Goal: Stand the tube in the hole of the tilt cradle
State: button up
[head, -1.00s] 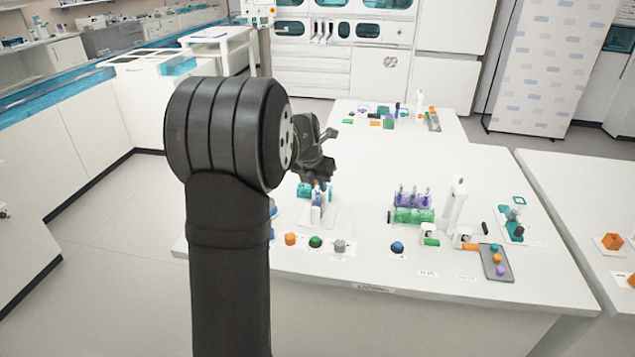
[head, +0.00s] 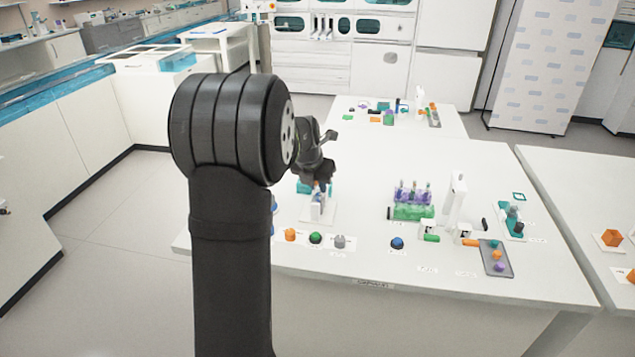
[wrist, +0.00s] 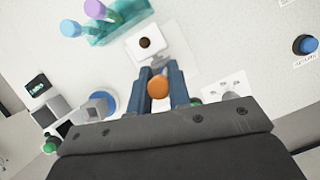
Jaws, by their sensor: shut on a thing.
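My gripper (wrist: 158,78) has blue fingers, shut on a tube with a round orange cap (wrist: 158,88), seen from above in the wrist view. The tube's lower part is hidden. The tilt cradle is a white block (wrist: 131,47) with one dark round hole (wrist: 145,43). In the wrist view the hole lies just beyond the fingertips, a little above and left of the cap. In the head view my gripper (head: 318,184) is over the white cradle (head: 317,210); contact between tube and cradle cannot be told.
A teal rack (wrist: 125,24) with a purple-capped and a blue-capped tube stands close to the cradle. Orange, green and grey knobs (head: 315,238) line the table's front. A blue knob (head: 397,243) and a green-and-purple rack (head: 413,212) stand to the right. The table between is clear.

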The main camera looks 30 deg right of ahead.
jog(key=shift+f, duration=0.25)
jog(key=o, duration=0.8)
jog(key=shift+r, duration=0.1)
jog(key=v, duration=1.7)
jog(key=shift+r, duration=0.15)
jog(key=shift+w, duration=0.1)
